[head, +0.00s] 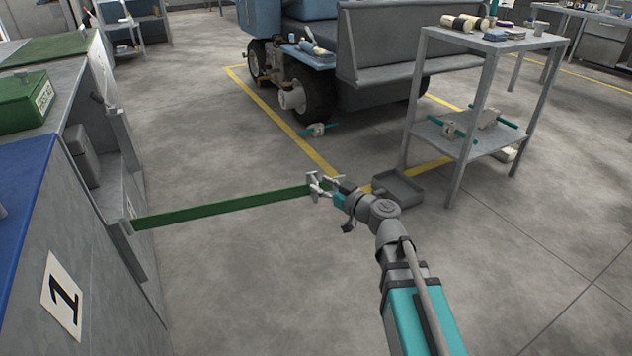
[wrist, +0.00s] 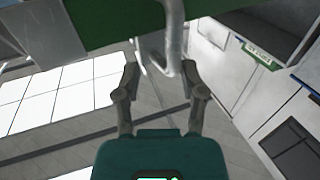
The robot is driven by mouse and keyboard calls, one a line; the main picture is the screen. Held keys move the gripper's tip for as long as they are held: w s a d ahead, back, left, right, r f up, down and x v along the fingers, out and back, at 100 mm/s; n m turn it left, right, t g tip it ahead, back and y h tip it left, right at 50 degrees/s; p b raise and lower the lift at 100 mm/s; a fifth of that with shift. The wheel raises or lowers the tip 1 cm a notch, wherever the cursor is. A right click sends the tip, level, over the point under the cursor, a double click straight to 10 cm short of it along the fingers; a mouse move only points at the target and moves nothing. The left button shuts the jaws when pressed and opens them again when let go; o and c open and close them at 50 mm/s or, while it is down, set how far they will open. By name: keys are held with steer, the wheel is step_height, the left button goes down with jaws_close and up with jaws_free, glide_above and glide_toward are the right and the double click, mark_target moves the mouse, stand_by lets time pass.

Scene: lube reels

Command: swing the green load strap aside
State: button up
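The green load strap (head: 225,207) runs straight and level from a bracket (head: 124,227) on the left cabinet out to my gripper (head: 325,185) in the middle of the head view. In the wrist view the strap (wrist: 110,22) crosses the top, and a pale grey curved handle (wrist: 174,42) hangs from it. My gripper (wrist: 160,76) shows two fingers spread wide apart. The handle's lower bend reaches between the fingertips, closer to the right finger. Whether it touches that finger is unclear. In the head view the strap's far end is partly hidden at the gripper.
The cabinet (head: 93,290) marked 1 stands at left, with a green box (head: 22,103) on top. A grey shelf stand (head: 480,142) stands at right, with a low tray (head: 398,190) on the floor beside it. A vehicle (head: 310,60) is behind. Floor below the strap is clear.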

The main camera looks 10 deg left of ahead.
steer(key=shift+v, duration=2.15)
steer(key=shift+s, duration=0.1)
steer(key=s+d+f+m+g+h+p, duration=0.1)
steer(key=s+d+m+g+h+p, duration=0.25)
steer(key=d+h+p, duration=0.35)
steer(key=s+d+m+g+h+p, duration=0.3)
steer(key=s+d+m+p, duration=0.1)
steer(key=d, duration=0.5)
steer(key=s+d+f+m+g+h+p, duration=0.1)
steer(key=s+d+m+g+h+p, duration=0.25)
steer(key=d+h+p, duration=0.35)
step_height(320, 180, up, 37)
steer(key=y+p, duration=0.1)
steer(key=p, duration=3.5)
steer(key=shift+d+m+y, duration=0.3)
steer(key=shift+d+y, duration=0.1)
steer(key=shift+d, duration=0.1)
